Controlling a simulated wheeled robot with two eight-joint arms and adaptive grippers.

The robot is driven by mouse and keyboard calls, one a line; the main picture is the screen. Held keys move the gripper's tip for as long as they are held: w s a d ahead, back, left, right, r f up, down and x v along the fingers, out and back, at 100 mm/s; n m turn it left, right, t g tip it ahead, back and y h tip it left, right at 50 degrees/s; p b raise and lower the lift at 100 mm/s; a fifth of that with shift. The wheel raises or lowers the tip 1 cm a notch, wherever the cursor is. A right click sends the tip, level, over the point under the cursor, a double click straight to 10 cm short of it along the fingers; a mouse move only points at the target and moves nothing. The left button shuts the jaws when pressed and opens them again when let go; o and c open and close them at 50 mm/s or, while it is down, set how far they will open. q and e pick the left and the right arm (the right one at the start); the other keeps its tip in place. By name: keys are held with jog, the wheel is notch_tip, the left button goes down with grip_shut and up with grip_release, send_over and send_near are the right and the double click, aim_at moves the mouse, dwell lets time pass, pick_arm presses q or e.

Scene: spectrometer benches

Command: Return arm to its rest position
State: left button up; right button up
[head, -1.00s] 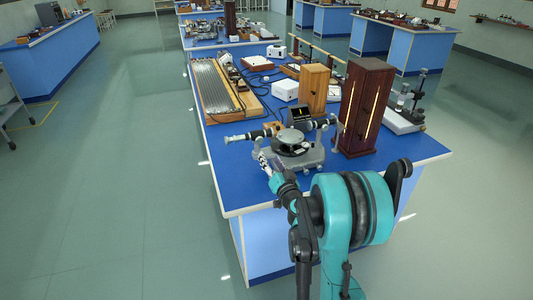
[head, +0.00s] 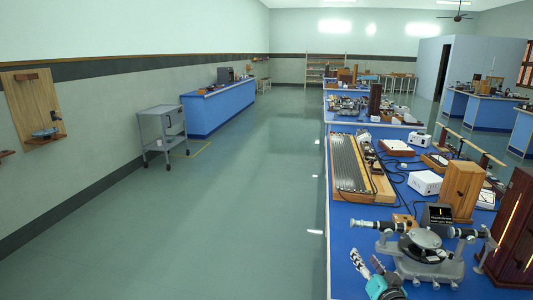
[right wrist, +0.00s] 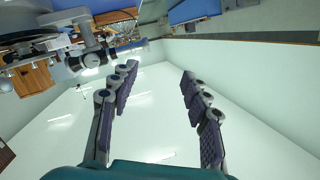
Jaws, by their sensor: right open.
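My right gripper (head: 367,264) shows at the bottom of the head view, beside the left front of the grey spectrometer (head: 425,262) on the blue bench. In the right wrist view its two padded fingers (right wrist: 158,80) stand wide apart, with nothing between them. The spectrometer also shows at the upper left of that view (right wrist: 88,42); I cannot tell whether a finger touches it. Most of my right arm is outside the head view. My left gripper is not in view.
The blue bench (head: 343,240) carries a long ridged wooden-framed board (head: 350,165), a wooden box (head: 461,190), a dark wooden cabinet (head: 515,235) and a small dark display (head: 437,215). Open floor (head: 230,220) lies left of it. A grey cart (head: 160,130) stands near the left wall.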

jog(key=s+a+n+g+y, duration=0.25)
jog(key=s+a, duration=0.25)
jog(key=a, duration=0.5)
jog(key=s+a+f+n+g+h, duration=0.1)
jog(key=s+f+g, duration=0.2)
jog(key=s, duration=0.7)
jog(key=s+a+f+n+g+h, duration=0.1)
jog(key=s+a+f+g, duration=0.1)
jog(key=s, duration=0.8)
jog(key=shift+a+f+g+h, duration=0.15)
jog(key=shift+f+g+h, duration=0.2)
jog(key=shift+f+g, duration=0.6)
